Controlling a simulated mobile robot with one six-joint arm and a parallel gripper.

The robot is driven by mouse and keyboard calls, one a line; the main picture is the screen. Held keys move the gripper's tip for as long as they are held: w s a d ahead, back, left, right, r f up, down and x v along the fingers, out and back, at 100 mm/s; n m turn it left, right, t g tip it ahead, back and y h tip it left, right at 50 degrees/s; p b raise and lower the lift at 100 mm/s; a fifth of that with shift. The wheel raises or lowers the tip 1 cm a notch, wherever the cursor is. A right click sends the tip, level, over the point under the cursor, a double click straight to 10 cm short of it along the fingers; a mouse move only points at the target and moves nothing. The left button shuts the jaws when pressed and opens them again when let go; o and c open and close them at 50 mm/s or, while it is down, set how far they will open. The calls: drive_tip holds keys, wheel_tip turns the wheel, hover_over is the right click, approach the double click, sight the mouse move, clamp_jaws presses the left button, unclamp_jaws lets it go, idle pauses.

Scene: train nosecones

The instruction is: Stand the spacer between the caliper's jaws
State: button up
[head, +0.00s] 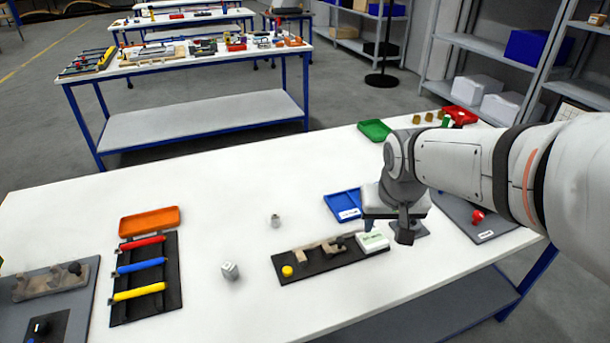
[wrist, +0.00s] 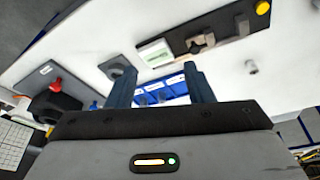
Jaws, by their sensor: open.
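The caliper fixture lies on a dark board (head: 312,273) on the white table, with tan-grey jaws (head: 318,248), a yellow button (head: 287,271) and a white labelled block (head: 372,242). Its jaws also show in the wrist view (wrist: 200,42). A small grey upright piece (head: 275,220), which looks like the spacer, stands apart behind the board; it also shows in the wrist view (wrist: 251,66). A pale cube with marks (head: 229,270) sits left of the board. My gripper (head: 388,230) is open and empty above the table, right of the caliper. Its fingers (wrist: 160,72) are spread in the wrist view.
A blue tray (head: 343,204) lies behind the caliper. An orange tray (head: 150,222) and a dark rack (head: 172,285) with red, blue and yellow bars stand left. A grey board with a red knob (head: 477,215) is at right. The table between the rack and caliper is mostly clear.

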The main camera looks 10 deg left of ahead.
drive_tip(key=w+a+f+n, duration=0.1)
drive_tip(key=w+a+f, duration=0.25)
drive_tip(key=a, duration=0.35)
drive_tip(key=w+a+f+n, duration=0.1)
drive_tip(key=w+a+f, duration=0.1)
drive_tip(key=w+a, duration=0.45)
drive_tip(key=y+b, duration=0.1)
approach(275, 215)
wheel_tip(275, 215, down, 2)
drive_tip(key=shift+n+t, duration=0.4)
drive_tip(key=p+x, duration=0.1)
drive_tip(key=x, duration=0.7)
drive_tip(key=shift+f, duration=0.1)
drive_tip(key=shift+c, duration=0.5)
clamp_jaws()
